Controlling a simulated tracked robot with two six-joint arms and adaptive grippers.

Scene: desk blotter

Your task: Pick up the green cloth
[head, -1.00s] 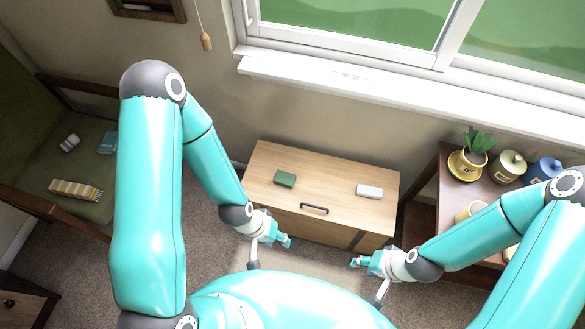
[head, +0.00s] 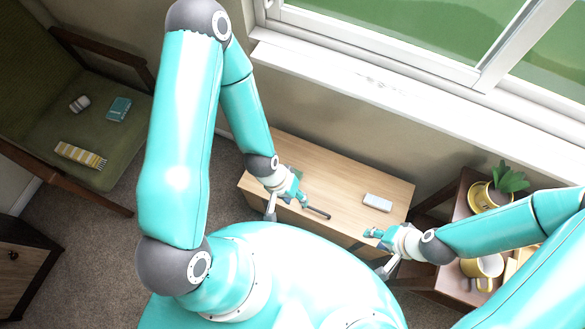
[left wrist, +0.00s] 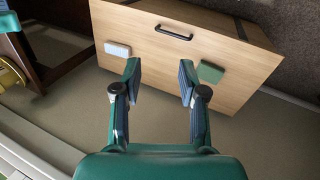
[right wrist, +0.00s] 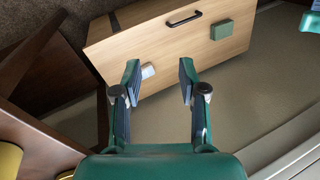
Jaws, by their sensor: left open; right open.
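The green cloth (left wrist: 211,72) is a small, thick folded block lying on the wooden chest (left wrist: 165,70), right of my open left gripper (left wrist: 158,80) in the left wrist view. It also shows in the right wrist view (right wrist: 222,30), beyond and right of my right gripper (right wrist: 157,78), which is open. In the head view my left gripper (head: 297,194) is over the chest's front part and mostly hides the cloth. My right gripper (head: 373,233) is by the chest's front right corner. Neither gripper holds anything.
A pale grey block (head: 377,202) lies on the chest's right part. A dark handle (head: 316,212) is at its front. At right, a side table holds a potted plant (head: 508,180) and a yellow mug (head: 482,267). A green armchair (head: 90,130) stands left; the window sill (head: 400,100) is behind.

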